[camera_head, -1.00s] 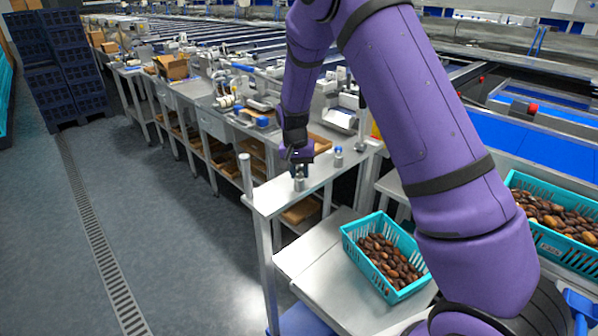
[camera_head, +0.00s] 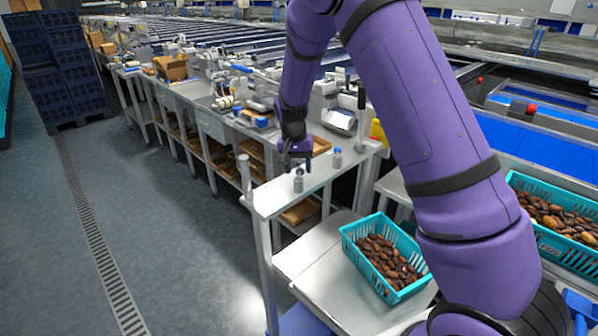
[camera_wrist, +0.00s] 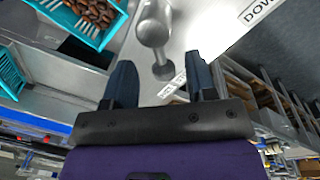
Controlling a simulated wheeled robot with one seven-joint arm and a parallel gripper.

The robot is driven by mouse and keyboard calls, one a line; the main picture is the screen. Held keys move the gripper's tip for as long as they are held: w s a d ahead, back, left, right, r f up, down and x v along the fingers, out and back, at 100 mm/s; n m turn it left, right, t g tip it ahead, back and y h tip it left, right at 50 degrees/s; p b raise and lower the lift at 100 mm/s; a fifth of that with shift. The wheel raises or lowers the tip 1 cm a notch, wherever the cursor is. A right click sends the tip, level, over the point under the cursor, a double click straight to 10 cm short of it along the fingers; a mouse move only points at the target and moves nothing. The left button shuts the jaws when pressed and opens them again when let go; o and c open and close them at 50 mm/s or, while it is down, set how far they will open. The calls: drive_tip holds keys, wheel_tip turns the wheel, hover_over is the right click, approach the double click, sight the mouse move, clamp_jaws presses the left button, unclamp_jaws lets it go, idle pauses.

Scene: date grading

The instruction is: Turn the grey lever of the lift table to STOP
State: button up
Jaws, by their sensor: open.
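The grey lever (camera_head: 299,181) stands on the metal top (camera_head: 272,197) of a narrow stand, left of my purple arm. In the wrist view the lever (camera_wrist: 154,31) shows a rounded grey knob on a stem, just beyond my fingertips. My gripper (camera_head: 297,163) is open and empty, just above and behind the lever in the head view. Its two dark fingers (camera_wrist: 160,66) are apart, with the lever's foot between their lines. A smaller label by the lever's foot is too small to read surely.
A turquoise basket (camera_head: 350,236) of dates stands in front. Open floor lies left.

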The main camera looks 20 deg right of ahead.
wheel_tip(320, 180, up, 9)
drive_tip(key=shift+w+a+f, duration=0.15)
drive_tip(key=shift+w+a, duration=0.1)
drive_tip(key=shift+a, duration=0.15)
drive_tip(key=s+d+r+n+t+y, duration=0.1)
drive_tip(key=s+d+r+n+t, duration=0.2)
drive_tip(key=s+r, duration=1.45)
drive_tip(key=s+r+n+t, duration=0.1)
drive_tip(key=s+n+t, duration=0.1)
drive_tip(key=s, duration=1.8)
drive_tip(key=shift+s+r+n+t, duration=0.3)
drive_tip(key=shift+s+t, duration=0.05)
drive_tip(key=shift+t, duration=0.05)
